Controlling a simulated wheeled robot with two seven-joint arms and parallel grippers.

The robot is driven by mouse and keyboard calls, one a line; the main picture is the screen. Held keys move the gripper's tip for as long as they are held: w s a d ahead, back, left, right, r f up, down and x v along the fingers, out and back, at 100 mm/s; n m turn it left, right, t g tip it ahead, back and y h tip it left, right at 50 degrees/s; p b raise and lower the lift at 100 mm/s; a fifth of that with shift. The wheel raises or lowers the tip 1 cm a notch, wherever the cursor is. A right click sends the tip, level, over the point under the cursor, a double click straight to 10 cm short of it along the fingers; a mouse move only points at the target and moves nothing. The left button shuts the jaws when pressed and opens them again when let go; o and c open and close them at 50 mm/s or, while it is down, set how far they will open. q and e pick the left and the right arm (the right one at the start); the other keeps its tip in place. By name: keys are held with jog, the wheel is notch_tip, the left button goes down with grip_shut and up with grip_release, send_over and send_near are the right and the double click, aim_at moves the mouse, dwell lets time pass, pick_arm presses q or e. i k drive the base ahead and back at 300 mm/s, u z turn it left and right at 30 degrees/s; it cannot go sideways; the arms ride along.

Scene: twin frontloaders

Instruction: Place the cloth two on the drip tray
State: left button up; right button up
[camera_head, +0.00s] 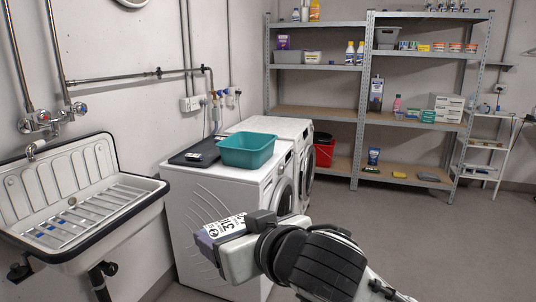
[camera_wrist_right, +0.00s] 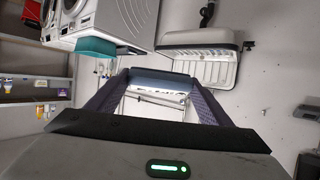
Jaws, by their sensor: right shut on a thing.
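A flat dark tray, which I take to be the drip tray (camera_head: 182,159), lies on the front washing machine, beyond the gripper. A small white label shows on it. My left gripper is out of view.
A teal basin (camera_head: 247,151) stands on the machine, right beside the dark tray. A sink (camera_head: 75,215) is on the wall at left. Metal shelves (camera_head: 365,90) with bottles and boxes stand at the back. The floor (camera_head: 425,225) at right is clear.

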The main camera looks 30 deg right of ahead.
aim_at(207, 155)
jog(key=z, duration=0.75)
jog(key=i, duration=0.7)
jog(key=z, duration=0.6)
jog(key=i, duration=1.2)
jog(key=u, duration=1.5)
jog(key=i, duration=1.05)
jog(key=u, duration=0.35)
